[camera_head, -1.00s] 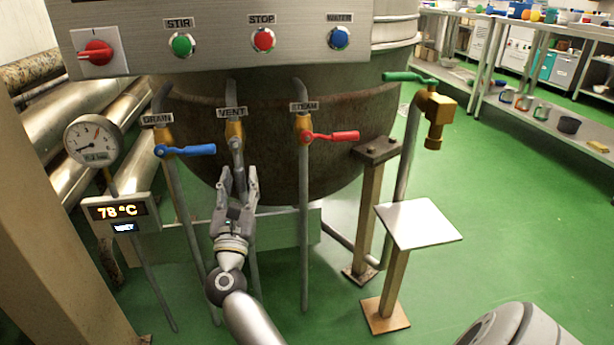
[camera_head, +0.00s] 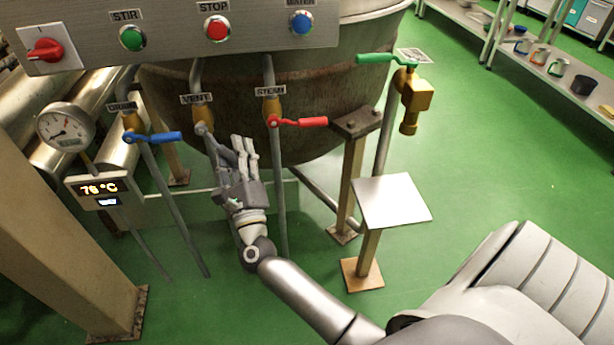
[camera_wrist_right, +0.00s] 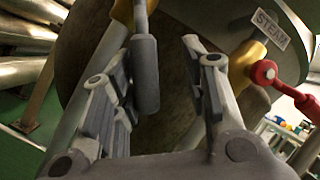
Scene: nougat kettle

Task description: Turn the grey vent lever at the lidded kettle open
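The grey vent lever (camera_head: 204,131) hangs down from the brass valve (camera_head: 203,114) under the VENT label (camera_head: 196,99), at the front of the kettle (camera_head: 300,130). In the head view my right gripper (camera_head: 236,150) is just to the right of and below the lever, partly overlapping it. In the right wrist view the lever's thick grey grip (camera_wrist_right: 145,75) stands between the two spread fingers of the right gripper (camera_wrist_right: 163,75), nearer the left finger. Contact with that finger cannot be told. The lever's lower end is hard to make out in the head view. My left gripper is not in view.
The red steam lever (camera_head: 300,122) is close on the right, the blue drain lever (camera_head: 155,138) on the left. The steam pipe (camera_head: 279,190) runs down just right of my gripper. A small plate on a post (camera_head: 392,200) stands further right. The panel (camera_head: 170,35) is above.

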